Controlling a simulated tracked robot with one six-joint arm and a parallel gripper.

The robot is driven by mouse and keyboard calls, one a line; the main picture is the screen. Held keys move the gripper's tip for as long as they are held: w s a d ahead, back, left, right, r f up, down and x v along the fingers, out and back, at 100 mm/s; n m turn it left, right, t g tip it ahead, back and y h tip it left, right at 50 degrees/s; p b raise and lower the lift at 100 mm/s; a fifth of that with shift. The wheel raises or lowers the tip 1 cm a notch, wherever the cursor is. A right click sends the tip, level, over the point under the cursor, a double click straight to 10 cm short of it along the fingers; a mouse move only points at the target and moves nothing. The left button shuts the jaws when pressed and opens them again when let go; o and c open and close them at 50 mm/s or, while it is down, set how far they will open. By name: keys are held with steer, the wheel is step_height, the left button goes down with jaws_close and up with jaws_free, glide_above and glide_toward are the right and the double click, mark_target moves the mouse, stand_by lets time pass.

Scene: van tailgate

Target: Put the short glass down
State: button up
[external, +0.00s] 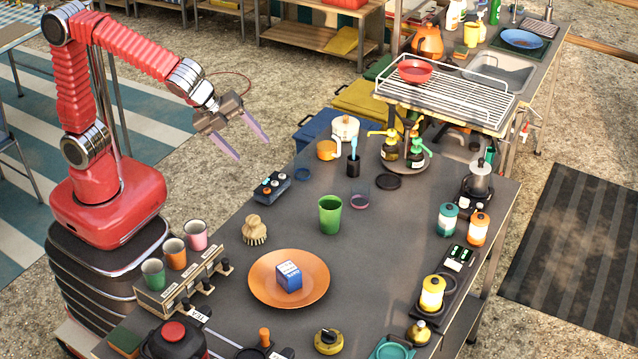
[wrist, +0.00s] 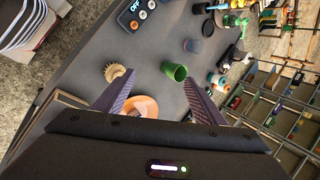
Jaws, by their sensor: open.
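A short clear glass (external: 359,196) stands on the dark table, behind and right of a taller green tumbler (external: 330,214). The short glass also seems to show in the wrist view (wrist: 193,46), small and greyish, beyond the green tumbler (wrist: 175,71). My gripper (external: 252,149) is open, with nothing between its fingers. It is raised in the air at the table's left side, well apart from the glass. In the wrist view, the two fingers of my gripper (wrist: 158,82) stand wide apart.
An orange plate (external: 262,289) with a blue box (external: 289,276) lies at the front. A brush (external: 254,230), a control box (external: 272,187), a dark disc (external: 388,181) and a bottle tray (external: 406,163) surround the middle.

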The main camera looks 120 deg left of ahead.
steer(key=s+d+f+n+h, duration=0.1)
steer(key=s+d+n, duration=0.4)
steer(key=s, duration=0.6)
steer(key=s+d+n+t+h, duration=0.1)
steer(key=s+d+n+h, duration=0.2)
steer(key=s+d, duration=0.7)
steer(key=shift+s+d+f+n+h, duration=0.15)
steer(key=shift+s+f+n+h, duration=0.2)
steer(key=shift+s+n, duration=0.65)
steer(key=shift+w, duration=0.2)
